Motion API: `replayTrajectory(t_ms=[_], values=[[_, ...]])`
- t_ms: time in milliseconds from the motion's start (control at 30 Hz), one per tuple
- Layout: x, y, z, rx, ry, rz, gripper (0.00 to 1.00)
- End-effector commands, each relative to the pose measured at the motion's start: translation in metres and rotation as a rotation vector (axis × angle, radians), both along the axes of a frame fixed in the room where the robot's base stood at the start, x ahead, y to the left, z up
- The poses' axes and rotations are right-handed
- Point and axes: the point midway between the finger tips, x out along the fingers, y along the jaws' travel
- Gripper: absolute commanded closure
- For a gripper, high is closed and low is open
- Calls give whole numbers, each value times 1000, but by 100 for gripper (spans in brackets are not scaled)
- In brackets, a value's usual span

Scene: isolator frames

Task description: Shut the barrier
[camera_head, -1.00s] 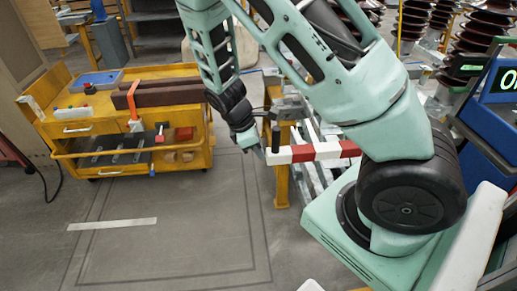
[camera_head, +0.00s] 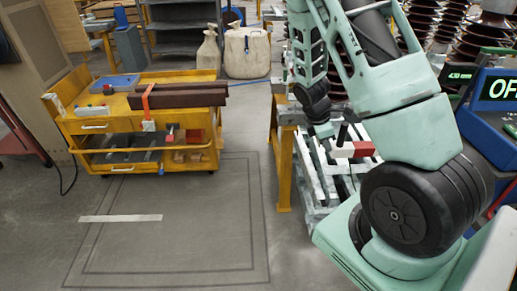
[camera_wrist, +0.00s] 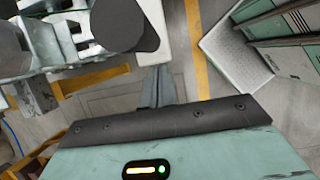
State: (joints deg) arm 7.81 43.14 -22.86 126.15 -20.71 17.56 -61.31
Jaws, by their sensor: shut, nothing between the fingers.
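The barrier (camera_head: 352,150) is a red and white striped bar at the right of centre in the head view. Its white end points left and carries a black upright handle (camera_head: 343,133); the rest of it is hidden behind my arm. My gripper (camera_head: 328,138) is just left of that end, near the handle. I cannot tell if they touch. In the wrist view my gripper (camera_wrist: 158,78) is shut and empty, pointing down toward the floor. A dark round shape near its tips may be the handle, but this is unclear.
A yellow cart (camera_head: 120,130) with brown beams stands at the left. A yellow-legged stand (camera_head: 284,165) and white pallets (camera_head: 318,192) are near the barrier. A blue display unit (camera_head: 487,125) is at the right. The marked floor (camera_head: 190,235) in front is clear.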

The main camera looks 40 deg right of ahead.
Motion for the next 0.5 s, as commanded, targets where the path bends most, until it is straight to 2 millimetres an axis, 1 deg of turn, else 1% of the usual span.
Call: replayTrajectory(t_ms=[33, 500], values=[[-13, -17, 1, -1, 2, -10, 100], [-108, -156, 4, 0, 0, -9, 100]])
